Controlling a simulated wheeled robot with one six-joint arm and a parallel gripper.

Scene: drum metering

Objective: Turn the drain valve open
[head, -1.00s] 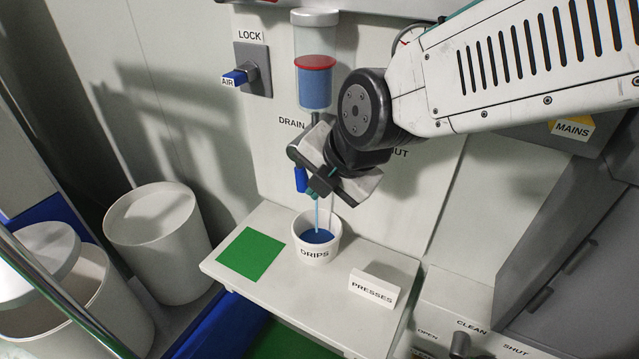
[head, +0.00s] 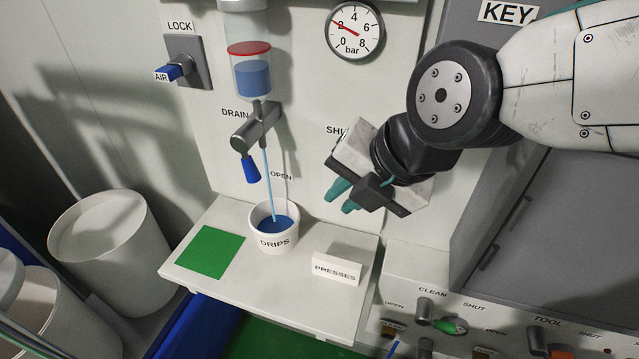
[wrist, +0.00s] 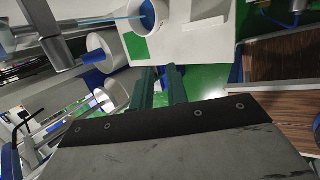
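The drain valve's grey body (head: 257,125) sits below a clear bowl (head: 250,72) on the panel. Its blue handle (head: 251,169) hangs downward, slightly tilted. A thin blue stream (head: 269,185) runs from the valve into the white DRIPS cup (head: 274,238), which holds blue liquid. The bowl holds blue liquid with a gap below its red ring. My gripper (head: 343,198) is to the right of the valve, clear of it and empty. Its green fingers stand apart in the wrist view (wrist: 161,80). My gripper partly hides the SHUT label; the OPEN label (head: 281,175) shows.
The white shelf (head: 330,310) holds the cup, a green square (head: 208,252) and a PRESSES sign (head: 336,268). A blue AIR lock handle (head: 174,72) is at upper left. A gauge (head: 355,30) is above. White bins (head: 110,240) stand at left. Knobs line the lower right.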

